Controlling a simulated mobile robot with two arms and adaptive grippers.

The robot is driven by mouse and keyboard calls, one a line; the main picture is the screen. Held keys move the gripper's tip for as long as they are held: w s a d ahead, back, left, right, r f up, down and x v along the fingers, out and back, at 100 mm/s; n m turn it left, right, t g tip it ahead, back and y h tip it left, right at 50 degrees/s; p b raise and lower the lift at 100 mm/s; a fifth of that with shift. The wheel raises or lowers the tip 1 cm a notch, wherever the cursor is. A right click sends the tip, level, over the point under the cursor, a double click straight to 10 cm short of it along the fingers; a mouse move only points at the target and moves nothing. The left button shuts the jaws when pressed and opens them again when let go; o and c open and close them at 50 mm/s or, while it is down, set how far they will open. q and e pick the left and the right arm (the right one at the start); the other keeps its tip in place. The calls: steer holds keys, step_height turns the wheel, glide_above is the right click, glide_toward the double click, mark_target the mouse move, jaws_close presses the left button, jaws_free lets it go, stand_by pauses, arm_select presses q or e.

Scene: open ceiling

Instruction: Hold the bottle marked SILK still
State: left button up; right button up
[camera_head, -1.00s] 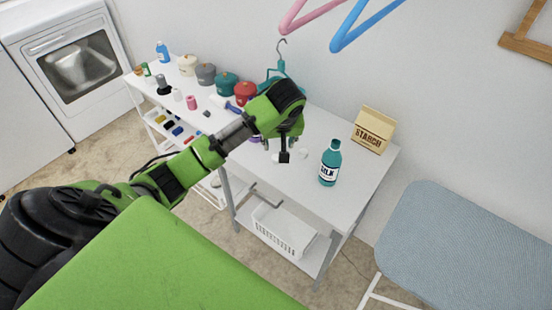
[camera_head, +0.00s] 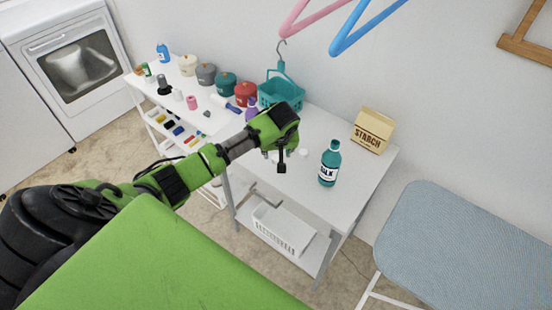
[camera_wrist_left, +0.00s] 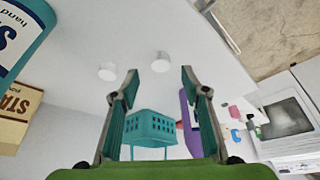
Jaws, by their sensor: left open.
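The teal bottle marked SILK (camera_head: 330,165) stands upright on the right part of the white table, its label facing me. In the left wrist view a part of it (camera_wrist_left: 22,35) shows large at the upper left corner. My left gripper (camera_head: 279,160) is over the table to the left of the bottle, apart from it. In the left wrist view the two fingers (camera_wrist_left: 157,90) are spread, with nothing held between them. My right gripper is not in view.
A STARCH box (camera_head: 372,131) stands behind the bottle. A teal basket (camera_head: 284,92) and a purple bottle (camera_head: 251,108) stand behind my left gripper. Two small white discs (camera_wrist_left: 160,62) lie on the table (camera_head: 310,195). Pots line the back left. A grey-blue ironing board (camera_head: 465,240) is at right.

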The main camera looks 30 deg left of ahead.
mark_target(276, 158)
arm_select(q)
steer(key=shift+p+x, duration=0.5)
steer(key=shift+x, duration=2)
steer(key=shift+w+a+r, duration=0.1)
steer(key=c, duration=0.8)
